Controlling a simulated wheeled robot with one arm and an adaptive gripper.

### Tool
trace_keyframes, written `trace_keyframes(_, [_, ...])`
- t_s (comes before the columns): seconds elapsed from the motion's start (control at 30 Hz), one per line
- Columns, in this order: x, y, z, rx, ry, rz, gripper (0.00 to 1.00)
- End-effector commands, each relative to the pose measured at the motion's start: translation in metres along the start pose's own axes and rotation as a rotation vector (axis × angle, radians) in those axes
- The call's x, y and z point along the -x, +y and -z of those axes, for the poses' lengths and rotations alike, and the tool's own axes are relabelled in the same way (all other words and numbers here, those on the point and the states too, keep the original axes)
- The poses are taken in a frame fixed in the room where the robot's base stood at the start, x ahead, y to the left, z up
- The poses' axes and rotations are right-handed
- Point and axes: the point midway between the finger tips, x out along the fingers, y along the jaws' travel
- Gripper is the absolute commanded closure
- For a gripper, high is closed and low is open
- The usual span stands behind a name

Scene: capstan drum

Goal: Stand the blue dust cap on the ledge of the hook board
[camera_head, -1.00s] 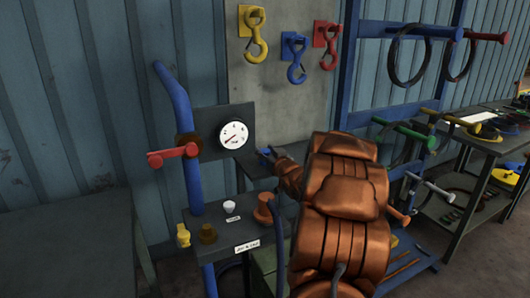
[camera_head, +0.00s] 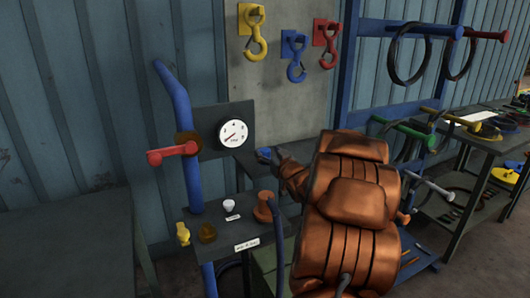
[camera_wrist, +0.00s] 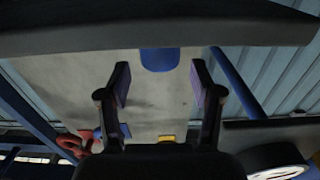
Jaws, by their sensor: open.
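The blue dust cap (camera_wrist: 160,58) is between and beyond my fingers in the wrist view, which is upside down. It stands against the dark ledge (camera_wrist: 60,38) of the grey hook board (camera_wrist: 70,85). My gripper (camera_wrist: 160,67) is open, with a finger on either side and a visible gap to the cap. In the head view a small blue piece, seemingly the cap (camera_head: 264,153), shows at the ledge just left of my gripper (camera_head: 275,157). My arm hides much of the ledge there. The hook board (camera_head: 280,105) stands behind.
A yellow hook (camera_head: 256,38), a blue hook (camera_head: 295,58) and a red hook (camera_head: 328,45) hang above on the board. The gauge (camera_head: 235,133) and red handle (camera_head: 173,154) are left of my gripper. A blue rack (camera_head: 350,65) stands to the right.

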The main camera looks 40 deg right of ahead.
Motion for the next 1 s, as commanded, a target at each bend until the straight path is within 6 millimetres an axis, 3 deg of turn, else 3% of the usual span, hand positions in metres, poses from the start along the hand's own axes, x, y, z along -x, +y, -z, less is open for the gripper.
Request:
trace_keyframes(0.3, [0.054, 0.001, -0.002, -0.001, -0.001, -0.001, 0.35])
trace_keyframes(0.5, [0.08, 0.001, 0.0, 0.001, -0.001, -0.001, 0.35])
trace_keyframes(0.7, [0.091, -0.001, -0.002, -0.002, -0.003, 0.001, 0.35])
trace_keyframes(1.0, [0.092, -0.001, -0.001, -0.002, -0.002, 0.001, 0.35])
